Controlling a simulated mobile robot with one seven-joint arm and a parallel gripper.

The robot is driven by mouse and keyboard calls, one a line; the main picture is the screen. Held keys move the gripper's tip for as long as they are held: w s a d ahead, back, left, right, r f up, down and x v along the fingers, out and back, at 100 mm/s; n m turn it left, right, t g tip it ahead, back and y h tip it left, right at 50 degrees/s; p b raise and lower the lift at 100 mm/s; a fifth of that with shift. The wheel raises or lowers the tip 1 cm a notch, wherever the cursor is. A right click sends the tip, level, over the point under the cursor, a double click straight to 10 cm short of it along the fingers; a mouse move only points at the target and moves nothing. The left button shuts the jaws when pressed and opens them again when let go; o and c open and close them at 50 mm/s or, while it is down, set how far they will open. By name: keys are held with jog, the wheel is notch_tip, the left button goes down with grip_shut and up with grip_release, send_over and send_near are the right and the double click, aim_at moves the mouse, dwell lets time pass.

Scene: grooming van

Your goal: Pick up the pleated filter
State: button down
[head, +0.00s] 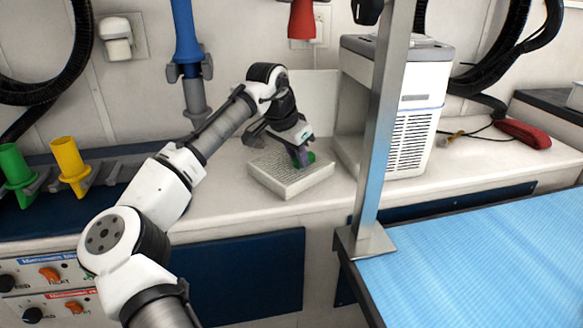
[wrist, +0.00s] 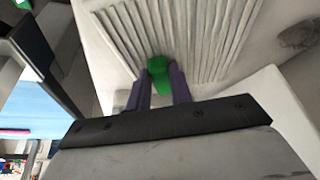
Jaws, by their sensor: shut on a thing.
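The pleated filter (head: 290,178) is a pale, box-shaped block lying on the white counter, left of a white appliance. In the wrist view its white pleats (wrist: 190,35) fill the top of the picture. A green tab (wrist: 158,75) stands on the filter and also shows in the head view (head: 310,157). My gripper (head: 301,160) reaches down onto the filter. Its two purple fingers (wrist: 160,88) are shut on the green tab, one on each side. Part of the tab is hidden between the fingers.
The white appliance (head: 412,110) stands just right of the filter, behind a metal post (head: 378,130). A blue-topped table (head: 480,260) fills the lower right. A red clipper-like item (head: 524,133) lies at the right. The counter left of the filter (head: 215,205) is clear.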

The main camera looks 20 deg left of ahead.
jog(key=shift+r, duration=0.9)
jog(key=shift+w+p+v, duration=0.2)
jog(key=shift+p+v, duration=0.15)
jog(key=shift+v, duration=0.6)
jog(key=s+a, duration=0.4)
jog(key=s, duration=0.4)
jog(key=s+a, duration=0.4)
jog(key=s, duration=0.4)
jog(key=shift+d+f, duration=0.1)
jog(key=shift+d, duration=0.05)
